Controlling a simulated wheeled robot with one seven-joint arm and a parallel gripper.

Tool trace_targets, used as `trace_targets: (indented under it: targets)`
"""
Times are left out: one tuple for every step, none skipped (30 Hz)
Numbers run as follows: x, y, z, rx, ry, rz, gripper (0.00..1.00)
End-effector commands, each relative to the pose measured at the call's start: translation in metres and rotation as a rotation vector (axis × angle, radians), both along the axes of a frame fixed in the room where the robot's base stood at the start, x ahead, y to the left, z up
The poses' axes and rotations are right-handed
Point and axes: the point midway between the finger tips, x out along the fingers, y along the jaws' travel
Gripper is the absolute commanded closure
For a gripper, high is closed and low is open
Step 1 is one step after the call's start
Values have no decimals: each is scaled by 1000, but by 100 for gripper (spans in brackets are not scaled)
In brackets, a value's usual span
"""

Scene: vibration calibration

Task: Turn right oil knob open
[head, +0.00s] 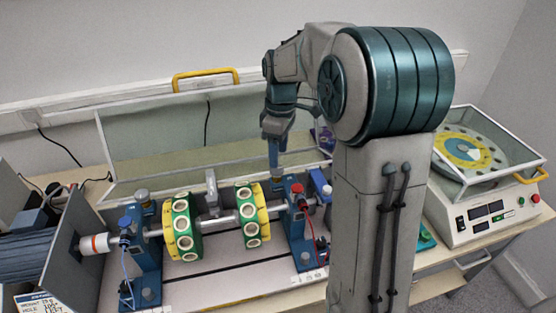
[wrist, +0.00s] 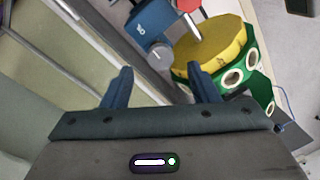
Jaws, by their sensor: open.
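The right oil knob (head: 277,173) is a small grey cap on top of the right blue bearing pedestal (head: 294,218). In the wrist view the grey knob (wrist: 162,52) shows just beyond and between the fingertips, on the blue pedestal (wrist: 152,20). My gripper (head: 273,162) points down close above the knob in the head view. Its two blue fingers (wrist: 160,70) are open and spread apart, with nothing between them. The exact gap to the knob is hard to tell.
The shaft carries two yellow-green discs (head: 183,228) left of the right pedestal. A left pedestal (head: 147,250) has a similar grey knob (head: 141,195). A raised clear guard (head: 150,140) with a yellow handle stands behind. A balance machine (head: 480,212) stands at right.

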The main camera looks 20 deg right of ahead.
Motion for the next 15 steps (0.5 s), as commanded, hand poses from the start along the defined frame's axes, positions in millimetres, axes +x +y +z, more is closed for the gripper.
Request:
trace_targets:
  targets:
    - [-2,1,-9,0,4,0,46]
    - [-2,1,-13,0,4,0,46]
    - [-3,1,-19,0,4,0,46]
    - [-3,2,-23,0,4,0,46]
    - [-3,2,-26,0,2,0,46]
    - [-3,2,-30,0,2,0,46]
    - [-3,2,-32,0,2,0,46]
    - [-4,2,-34,0,1,0,46]
    - [-4,2,-36,0,0,0,46]
    - [-4,2,-37,0,0,0,46]
    - [-4,2,-37,-1,-1,0,46]
    - [-4,2,-38,-1,-1,0,46]
    - [-4,3,-38,-1,-1,0,46]
    - [-4,2,-38,-1,-1,0,46]
    - [-4,2,-38,-1,-1,0,46]
